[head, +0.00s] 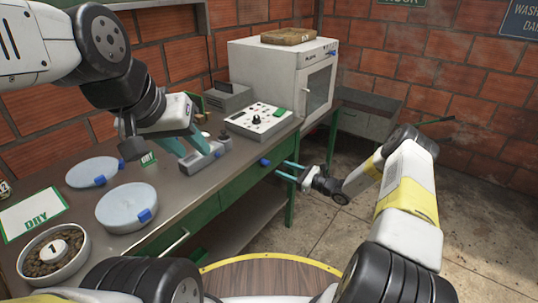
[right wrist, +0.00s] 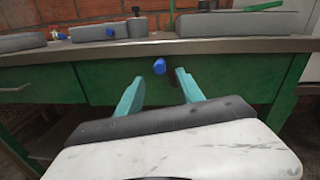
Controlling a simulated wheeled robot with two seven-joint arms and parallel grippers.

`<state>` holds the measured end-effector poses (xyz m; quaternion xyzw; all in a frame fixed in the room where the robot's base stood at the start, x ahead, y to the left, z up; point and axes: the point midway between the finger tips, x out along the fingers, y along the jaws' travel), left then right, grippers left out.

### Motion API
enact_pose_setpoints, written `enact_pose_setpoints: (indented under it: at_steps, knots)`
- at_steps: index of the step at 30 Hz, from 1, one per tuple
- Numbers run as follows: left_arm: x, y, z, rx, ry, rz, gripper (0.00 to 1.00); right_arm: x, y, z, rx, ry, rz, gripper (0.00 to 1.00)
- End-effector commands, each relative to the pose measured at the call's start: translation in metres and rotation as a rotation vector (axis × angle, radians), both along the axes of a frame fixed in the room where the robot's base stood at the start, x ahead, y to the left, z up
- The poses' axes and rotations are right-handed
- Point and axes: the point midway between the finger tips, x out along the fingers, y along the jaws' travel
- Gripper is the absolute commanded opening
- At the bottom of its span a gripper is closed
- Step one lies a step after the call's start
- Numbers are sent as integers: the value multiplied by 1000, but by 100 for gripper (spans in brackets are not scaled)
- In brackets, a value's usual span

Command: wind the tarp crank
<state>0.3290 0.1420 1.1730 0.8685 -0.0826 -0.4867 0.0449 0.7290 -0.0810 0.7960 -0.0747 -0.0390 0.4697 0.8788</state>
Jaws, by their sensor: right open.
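A blue knob (head: 265,162) sticks out of the green front of the bench; it also shows in the right wrist view (right wrist: 159,66). It may be the crank's grip; I cannot make out a crank arm. My right gripper (head: 285,170) is open in front of the bench, its teal fingers pointing at the bench front. In the right wrist view the knob appears between and just beyond the fingertips (right wrist: 159,78), with nothing held. My left gripper (head: 190,150) is over the bench top, its teal fingers apart near a grey device (head: 205,158). No tarp is recognisable.
A white oven-like cabinet (head: 285,75) stands at the back. Open floor (head: 480,200) lies at right.

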Motion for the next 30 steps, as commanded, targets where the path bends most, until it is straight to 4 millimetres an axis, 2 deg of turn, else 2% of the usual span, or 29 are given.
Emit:
enact_pose_setpoints:
  at_steps: [15, 20, 27, 30]
  knots:
    - [0, 0, 0, 0, 0, 0, 36, 38, 57, -2, 4, 1, -3, 45]
    - [0, 0, 0, 0, 0, 0, 36, 43, 64, -2, 3, 2, -3, 45]
    - [0, 0, 0, 0, 0, 0, 36, 43, 64, -2, 4, 2, -4, 45]
    - [0, 0, 0, 0, 0, 0, 36, 43, 64, -2, 3, 2, -3, 25]
